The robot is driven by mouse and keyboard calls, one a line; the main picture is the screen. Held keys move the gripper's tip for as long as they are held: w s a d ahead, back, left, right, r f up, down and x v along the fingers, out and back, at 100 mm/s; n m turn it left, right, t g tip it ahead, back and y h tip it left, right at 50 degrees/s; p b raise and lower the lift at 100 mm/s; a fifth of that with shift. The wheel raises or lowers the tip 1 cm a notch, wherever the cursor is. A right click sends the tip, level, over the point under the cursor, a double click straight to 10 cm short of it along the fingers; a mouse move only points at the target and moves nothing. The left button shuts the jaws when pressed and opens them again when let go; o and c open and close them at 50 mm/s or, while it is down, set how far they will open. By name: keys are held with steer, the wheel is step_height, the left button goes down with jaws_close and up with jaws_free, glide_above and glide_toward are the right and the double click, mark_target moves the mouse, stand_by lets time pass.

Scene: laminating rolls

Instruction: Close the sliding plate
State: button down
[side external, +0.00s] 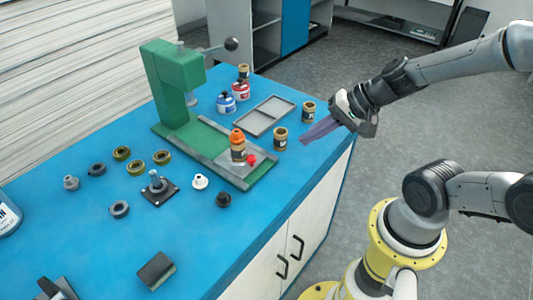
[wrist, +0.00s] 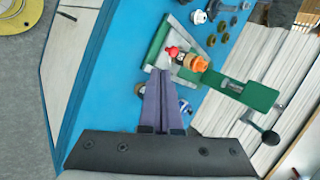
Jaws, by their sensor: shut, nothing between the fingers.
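The green press (side external: 172,95) stands on the blue bench with a grey-railed base. The sliding plate (side external: 228,163) is a light grey plate at the front part of that base, away from the press column. A red knob (side external: 252,160) sits on it, and an orange-capped bottle (side external: 238,148) stands upright on it. In the wrist view the red knob (wrist: 172,51) and the orange cap (wrist: 199,64) lie just beyond my fingertips. My gripper (side external: 306,139) has purple fingers, shut and empty, held in the air to the right of the plate, apart from it.
Blue and red bottles (side external: 226,103) stand beside the press. Several rings and small fittings (side external: 122,153) lie at the left. The bench's right edge is below my gripper.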

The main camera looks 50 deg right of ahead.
glide_toward(254, 163)
steer(key=shift+s+a+f, duration=0.2)
steer(key=shift+s+f, duration=0.05)
steer(key=shift+f, duration=0.35)
steer(key=shift+s+a+f, duration=0.2)
steer(key=shift+f, duration=0.35)
steer(key=shift+w+a+f, duration=0.1)
steer(key=shift+w+a, duration=0.15)
steer(key=shift+w, duration=0.3)
steer(key=shift+w+a, duration=0.3)
steer(key=shift+w, duration=0.25)
steer(key=shift+w+a+f, duration=0.1)
steer(key=shift+w+a, duration=0.1)
steer(key=shift+w, duration=0.35)
steer(key=shift+w, duration=0.15)
steer(key=w, duration=1.5)
steer(key=shift+w, duration=1)
